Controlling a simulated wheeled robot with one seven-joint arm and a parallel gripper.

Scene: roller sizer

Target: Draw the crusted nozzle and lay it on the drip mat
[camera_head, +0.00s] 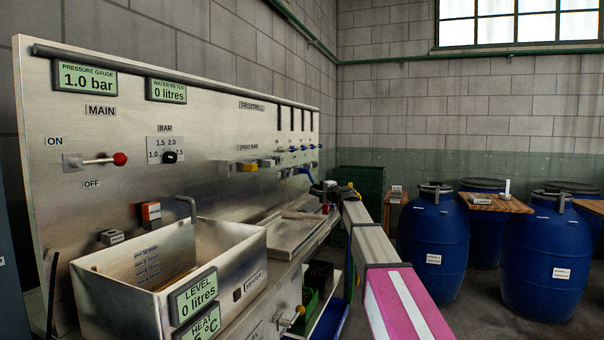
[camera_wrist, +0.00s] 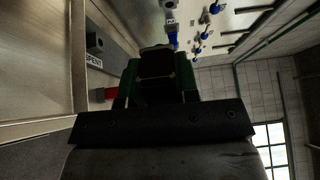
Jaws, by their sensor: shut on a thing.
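My gripper (camera_head: 335,190) is at the far right end of the steel bench, in front of the wall panel; it also shows in the wrist view (camera_wrist: 156,62). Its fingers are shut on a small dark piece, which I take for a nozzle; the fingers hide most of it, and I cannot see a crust. A blue-tipped fitting (camera_wrist: 172,40) shows just beyond the fingertips. More blue fittings (camera_wrist: 197,50) sit in a row on the panel, also seen in the head view (camera_head: 305,148). I cannot make out the drip mat for certain.
A block labelled SPENT (camera_wrist: 95,45) and a red piece (camera_wrist: 104,95) are beside my gripper in the wrist view. A steel sink (camera_head: 100,290) and a shallow tray (camera_head: 285,237) are on the bench. Blue drums (camera_head: 433,250) stand at the right.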

